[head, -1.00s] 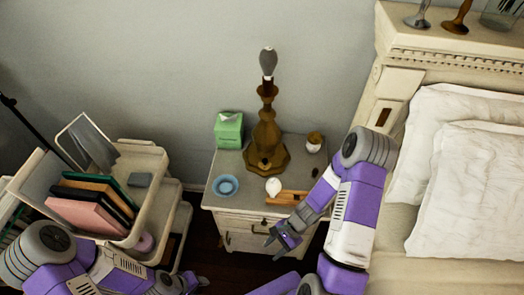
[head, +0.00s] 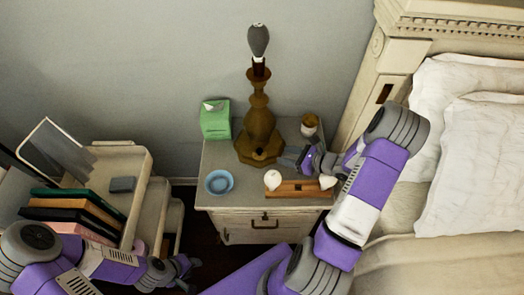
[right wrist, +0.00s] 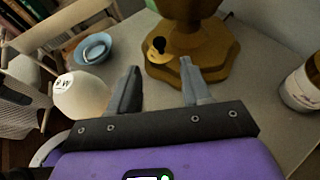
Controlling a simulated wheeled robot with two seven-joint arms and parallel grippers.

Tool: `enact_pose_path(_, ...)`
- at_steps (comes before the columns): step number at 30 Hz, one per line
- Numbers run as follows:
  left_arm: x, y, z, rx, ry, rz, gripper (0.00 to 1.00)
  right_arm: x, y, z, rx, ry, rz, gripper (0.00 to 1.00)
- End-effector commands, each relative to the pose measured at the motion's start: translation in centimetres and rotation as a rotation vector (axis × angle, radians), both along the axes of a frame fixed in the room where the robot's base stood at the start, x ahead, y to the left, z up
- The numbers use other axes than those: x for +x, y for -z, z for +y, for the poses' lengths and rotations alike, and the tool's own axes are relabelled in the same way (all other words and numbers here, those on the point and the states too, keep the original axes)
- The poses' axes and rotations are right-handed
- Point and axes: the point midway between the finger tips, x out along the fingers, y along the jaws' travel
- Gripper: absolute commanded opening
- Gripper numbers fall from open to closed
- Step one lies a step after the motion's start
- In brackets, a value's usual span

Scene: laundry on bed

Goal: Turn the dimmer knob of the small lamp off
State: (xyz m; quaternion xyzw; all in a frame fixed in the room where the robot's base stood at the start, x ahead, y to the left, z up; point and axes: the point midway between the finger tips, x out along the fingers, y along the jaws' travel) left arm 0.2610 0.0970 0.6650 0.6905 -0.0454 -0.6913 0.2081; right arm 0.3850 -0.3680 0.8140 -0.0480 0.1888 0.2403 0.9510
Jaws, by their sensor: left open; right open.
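The small lamp (head: 260,110) has a turned brown-gold stem, a wide polygonal base and a grey bulb without a shade. It stands upright on the nightstand (head: 228,160). In the right wrist view its base (right wrist: 205,65) carries a small dark and gold dimmer knob (right wrist: 157,46) on the near side. My right gripper (head: 287,158) is open beside the base; its fingertips (right wrist: 159,66) point at the base, with the knob just beyond the gap between them. Contact is not visible. My left gripper (head: 190,275) is open, low at the left, away from the lamp.
A green tissue box (head: 215,122), a blue dish (head: 219,183), an amber jar (head: 309,125), a white round candle-like object (head: 272,180) and a wooden tray (head: 298,189) stand around the lamp. A cart with books (head: 85,206) is at left, the bed (head: 480,150) at right.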

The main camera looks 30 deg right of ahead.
Motion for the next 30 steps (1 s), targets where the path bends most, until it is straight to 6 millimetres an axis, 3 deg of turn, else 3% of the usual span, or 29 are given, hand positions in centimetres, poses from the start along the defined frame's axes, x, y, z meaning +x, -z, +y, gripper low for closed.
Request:
enact_pose_path(15, 0.0, 1.9, 0.0, 0.0, 0.0, 0.0, 0.43, 7.6, 3.7, 4.3, 0.001, -0.005, 0.0, 0.48)
enact_pose_path(29, 0.0, 2.1, 0.0, 0.0, 0.0, 0.0, 0.43, 8.7, 4.1, 4.8, 0.0, -0.002, 0.001, 0.48)
enact_pose_path(30, 0.0, 2.1, 0.0, 0.0, 0.0, 0.0, 0.43, 8.7, 4.1, 4.8, 0.0, -0.002, 0.001, 0.43)
